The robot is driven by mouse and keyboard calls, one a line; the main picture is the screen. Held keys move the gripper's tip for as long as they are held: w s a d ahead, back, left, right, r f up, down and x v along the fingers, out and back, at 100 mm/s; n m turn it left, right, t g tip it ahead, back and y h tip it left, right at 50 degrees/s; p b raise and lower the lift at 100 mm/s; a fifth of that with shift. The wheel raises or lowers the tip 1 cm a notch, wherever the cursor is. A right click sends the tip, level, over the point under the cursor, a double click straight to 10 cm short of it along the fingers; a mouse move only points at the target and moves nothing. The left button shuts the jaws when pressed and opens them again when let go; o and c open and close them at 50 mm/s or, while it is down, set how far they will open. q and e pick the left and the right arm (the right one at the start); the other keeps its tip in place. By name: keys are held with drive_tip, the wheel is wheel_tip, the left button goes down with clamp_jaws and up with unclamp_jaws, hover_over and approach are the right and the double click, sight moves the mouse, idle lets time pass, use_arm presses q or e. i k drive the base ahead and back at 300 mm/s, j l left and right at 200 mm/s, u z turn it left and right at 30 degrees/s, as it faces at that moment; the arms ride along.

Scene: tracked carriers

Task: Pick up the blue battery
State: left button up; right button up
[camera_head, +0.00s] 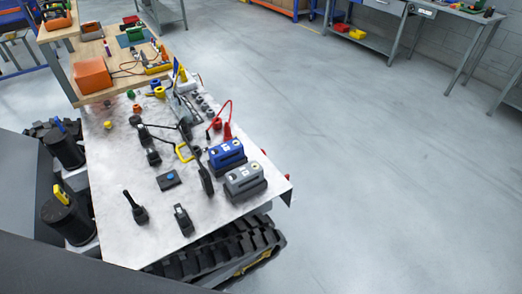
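The blue battery (227,153) is a box-shaped block with pale round marks on its top. It stands upright on the right part of the light, stained top of a tracked carrier (115,235). A grey battery (245,181) of similar shape stands just in front of it, close to the carrier top's right corner. A red cable loop and a red part (227,131) are just behind the blue battery. A thin black upright part (206,181) is at its left. Neither of my grippers can be made out in this view.
Black handheld items (136,208) and a small dark box with a blue button (168,180) lie on the carrier top. Two black cylindrical holders (66,148) (68,218) stand at its left. A wooden workbench (62,62) adjoins behind. The floor at right is clear.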

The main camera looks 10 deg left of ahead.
sight(221, 156)
drive_tip(key=i+l+z, duration=0.25)
drive_tip(key=l+z, duration=0.2)
drive_tip(key=i+l+z, duration=0.25)
drive_tip(key=z, duration=0.2)
drive_tip(key=i+l, duration=0.15)
drive_tip(key=i, duration=0.25)
drive_tip(key=i+l, duration=0.15)
drive_tip(key=i, duration=0.25)
drive_tip(key=i+l, duration=0.1)
drive_tip(key=i, duration=0.3)
drive_tip(key=i+u, duration=0.15)
drive_tip(key=u, duration=0.3)
drive_tip(key=i+u, duration=0.2)
drive_tip(key=u, duration=0.25)
drive_tip(key=i+l+u, duration=0.1)
drive_tip(key=u, duration=0.35)
drive_tip(key=i+u, duration=0.15)
drive_tip(key=u, duration=0.35)
drive_tip(key=i+l+u, duration=0.1)
drive_tip(key=u, duration=0.35)
drive_tip(key=l+u, duration=0.15)
drive_tip(key=u, duration=0.35)
drive_tip(key=i+l+u, duration=0.1)
drive_tip(key=u, duration=0.3)
drive_tip(key=i+l+u, duration=0.35)
drive_tip(key=l+u, duration=0.1)
drive_tip(key=u, duration=0.3)
drive_tip(key=i+l+u, duration=0.25)
drive_tip(key=k+l, duration=0.05)
